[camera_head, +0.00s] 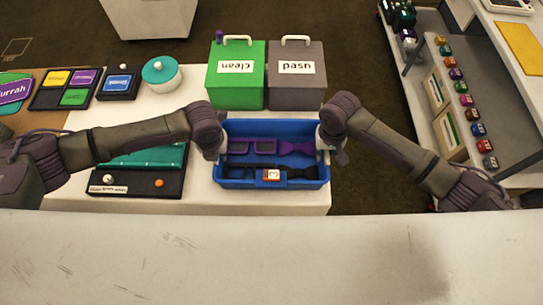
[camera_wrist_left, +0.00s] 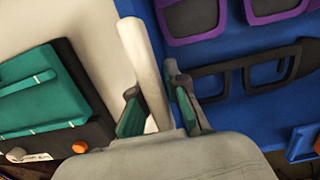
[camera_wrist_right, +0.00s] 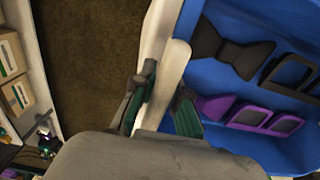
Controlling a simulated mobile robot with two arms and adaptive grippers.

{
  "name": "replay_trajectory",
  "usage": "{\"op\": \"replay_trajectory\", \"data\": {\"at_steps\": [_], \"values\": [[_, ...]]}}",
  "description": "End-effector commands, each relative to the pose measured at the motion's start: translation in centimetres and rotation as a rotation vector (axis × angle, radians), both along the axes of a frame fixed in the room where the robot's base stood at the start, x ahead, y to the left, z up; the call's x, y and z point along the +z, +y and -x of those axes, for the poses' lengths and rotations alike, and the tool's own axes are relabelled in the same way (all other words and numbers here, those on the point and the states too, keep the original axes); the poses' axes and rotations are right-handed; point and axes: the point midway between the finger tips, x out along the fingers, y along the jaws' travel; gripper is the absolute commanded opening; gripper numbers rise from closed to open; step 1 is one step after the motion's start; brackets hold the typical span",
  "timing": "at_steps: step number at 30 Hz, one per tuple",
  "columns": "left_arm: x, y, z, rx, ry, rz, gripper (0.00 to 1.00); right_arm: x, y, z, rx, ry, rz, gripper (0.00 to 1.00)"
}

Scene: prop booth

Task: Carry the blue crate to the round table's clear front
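The blue crate (camera_head: 273,184) sits at the right end of the white table, or just above it; I cannot tell which. It holds purple glasses, bow ties, black glasses and a small orange-and-white piece. My left gripper (camera_head: 219,150) is at its left end, with its fingers closed on a pale handle bar (camera_wrist_left: 146,70). My right gripper (camera_head: 327,148) is at its right end, with its fingers closed on the other pale bar (camera_wrist_right: 168,80). The crate also shows in the left wrist view (camera_wrist_left: 225,115) and the right wrist view (camera_wrist_right: 208,72). No round table is in view.
Behind the crate stand a green box (camera_head: 237,82) and a grey box (camera_head: 297,85). A black tray (camera_head: 140,185) with teal items lies left of it; a teal-lidded pot (camera_head: 161,78) is farther back. A shelf unit (camera_head: 440,100) stands right, across open brown floor.

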Motion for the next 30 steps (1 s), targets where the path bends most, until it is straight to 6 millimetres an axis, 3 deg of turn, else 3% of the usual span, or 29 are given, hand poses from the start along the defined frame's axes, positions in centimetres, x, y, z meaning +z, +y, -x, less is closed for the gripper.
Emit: {"op": "replay_trajectory", "data": {"at_steps": [17, 30], "values": [[0.6, -0.9, 0.0, -0.010, -0.004, 0.019, 0.00, 0.6, 0.9, 0.0, 0.008, -0.004, -0.019, 0.00], [4.7, -1.1, 0.1, -0.012, -0.003, 0.023, 0.00, 4.6, 1.1, 0.1, 0.010, -0.003, -0.023, 0.00]]}}
